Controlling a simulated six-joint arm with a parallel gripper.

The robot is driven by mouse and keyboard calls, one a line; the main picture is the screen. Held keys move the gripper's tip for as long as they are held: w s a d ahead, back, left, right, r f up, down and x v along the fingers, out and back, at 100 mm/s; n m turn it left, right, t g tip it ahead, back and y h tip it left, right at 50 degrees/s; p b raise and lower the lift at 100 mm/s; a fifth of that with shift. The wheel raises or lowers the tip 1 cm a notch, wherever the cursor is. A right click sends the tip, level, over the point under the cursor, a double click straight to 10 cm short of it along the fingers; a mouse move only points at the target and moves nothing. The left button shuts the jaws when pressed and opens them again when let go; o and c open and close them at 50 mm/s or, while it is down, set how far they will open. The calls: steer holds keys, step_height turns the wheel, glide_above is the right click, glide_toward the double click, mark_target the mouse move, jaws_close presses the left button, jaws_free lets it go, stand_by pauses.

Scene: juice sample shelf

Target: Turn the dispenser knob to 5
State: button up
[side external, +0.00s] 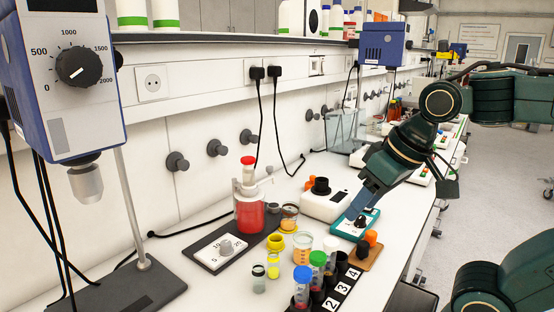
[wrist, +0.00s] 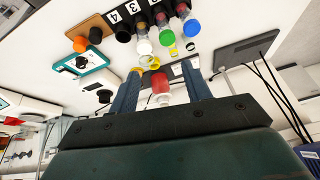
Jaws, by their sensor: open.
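The dispenser is a bottle of red liquid (side external: 249,213) with a red cap, upright on a dark base. In front of it on that base, a white dial plate (side external: 206,259) marked 0, 10 and 20 carries a grey knob (side external: 226,246). I cannot read its pointer clearly. The bottle also shows between my fingers in the wrist view (wrist: 161,84), but beyond them. My gripper (side external: 352,215) has blue fingers, open and empty, to the right of the dispenser and apart from it. In the wrist view (wrist: 160,73) its fingers are spread wide; the knob is not clearly visible there.
A teal device (side external: 341,228) with a black knob lies near my fingertips in the side view. An overhead stirrer (side external: 62,120) is at left. Cables hang on the wall.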

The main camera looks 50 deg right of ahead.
steer(key=w+r+m+g, duration=0.2)
steer(key=w+r+m, duration=0.15)
steer(key=w, duration=0.55)
steer(key=m+g, duration=0.3)
steer(key=m, duration=1)
glide_above(226, 242)
step_height(226, 242, down, 10)
steer(key=shift+f, duration=0.2)
step_height(226, 242, down, 13)
steer(key=shift+f, duration=0.2)
steer(key=c, duration=1)
